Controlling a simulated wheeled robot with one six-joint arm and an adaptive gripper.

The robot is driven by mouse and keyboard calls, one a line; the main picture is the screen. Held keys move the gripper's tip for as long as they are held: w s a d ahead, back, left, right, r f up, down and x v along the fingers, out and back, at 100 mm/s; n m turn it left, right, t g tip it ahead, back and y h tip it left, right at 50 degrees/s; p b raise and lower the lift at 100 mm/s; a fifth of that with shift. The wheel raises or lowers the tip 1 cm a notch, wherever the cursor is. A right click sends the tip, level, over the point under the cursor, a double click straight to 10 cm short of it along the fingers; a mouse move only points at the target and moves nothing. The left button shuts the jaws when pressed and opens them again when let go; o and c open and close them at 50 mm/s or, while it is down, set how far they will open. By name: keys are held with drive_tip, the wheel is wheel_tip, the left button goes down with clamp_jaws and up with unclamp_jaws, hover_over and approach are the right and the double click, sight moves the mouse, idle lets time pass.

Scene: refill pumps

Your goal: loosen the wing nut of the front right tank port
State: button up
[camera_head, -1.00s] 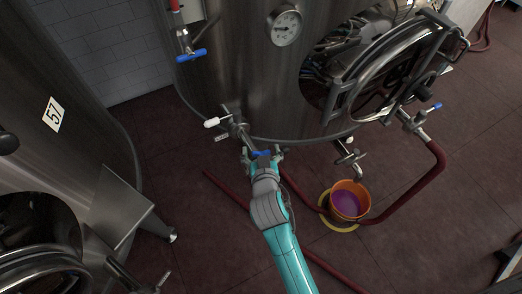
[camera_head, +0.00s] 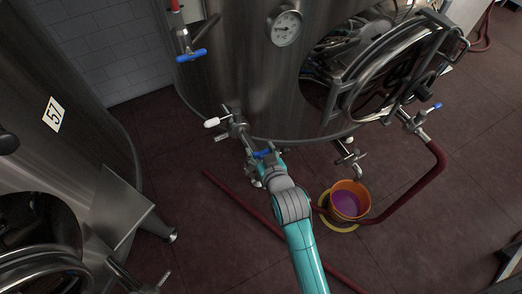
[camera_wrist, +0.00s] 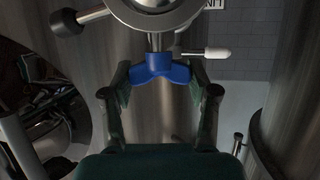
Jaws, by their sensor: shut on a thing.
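The blue wing nut (camera_head: 263,153) sits at the lower end of the steel port fitting (camera_head: 235,128) on the big tank. In the wrist view the wing nut (camera_wrist: 162,70) hangs below the round steel body of the port, its two wings spread left and right. My gripper (camera_head: 262,165) is at the nut from the front and below. In the wrist view my gripper's fingers (camera_wrist: 160,88) stand on either side of the nut, shut on its wings. The nut's stem shows above it. In the head view my wrist hides part of the fingers.
A white-tipped handle (camera_head: 211,122) sticks out close to the port. An orange bucket (camera_head: 349,200) with purple liquid stands on the floor to the right. A dark red hose (camera_head: 412,189) runs beside it. A second tank (camera_head: 62,75) stands at left.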

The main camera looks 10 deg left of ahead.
drive_tip(key=shift+f+n+g+y, duration=0.15)
drive_tip(key=shift+n+g+y, duration=0.35)
drive_tip(key=shift+n+y, duration=0.4)
drive_tip(key=o, duration=1.2)
drive_tip(key=shift+s, duration=0.1)
drive_tip(key=v, duration=1.2)
drive_tip(key=shift+d, duration=0.1)
